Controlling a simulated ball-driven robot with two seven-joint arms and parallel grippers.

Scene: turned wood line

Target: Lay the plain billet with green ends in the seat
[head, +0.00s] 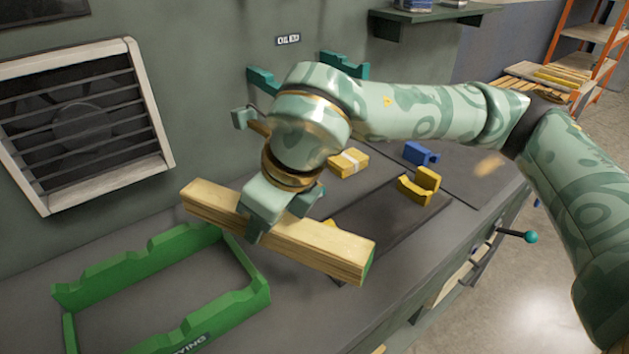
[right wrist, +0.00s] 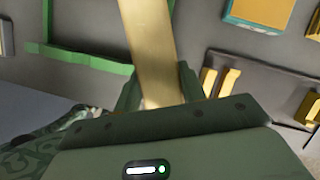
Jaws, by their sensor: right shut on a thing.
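The plain pale wood billet (head: 336,250) is held across my right gripper (head: 282,214), clear of the bench and slightly tilted in the head view. Its near right end is green; the far left end's face is turned away. In the right wrist view the billet (right wrist: 150,45) runs up between the two fingers (right wrist: 158,88). A green frame (head: 148,262) with notched rails lies on the bench, left of and below the billet. I cannot tell which holder is the seat. My left gripper is not in view.
A dark plate (head: 395,226) lies partly hidden behind the billet. A yellow block with a pale band (head: 348,163) and a blue block (head: 420,153) stand farther back. Teal brackets (head: 344,65) and a vent (head: 85,122) are on the wall. The green frame's middle looks empty.

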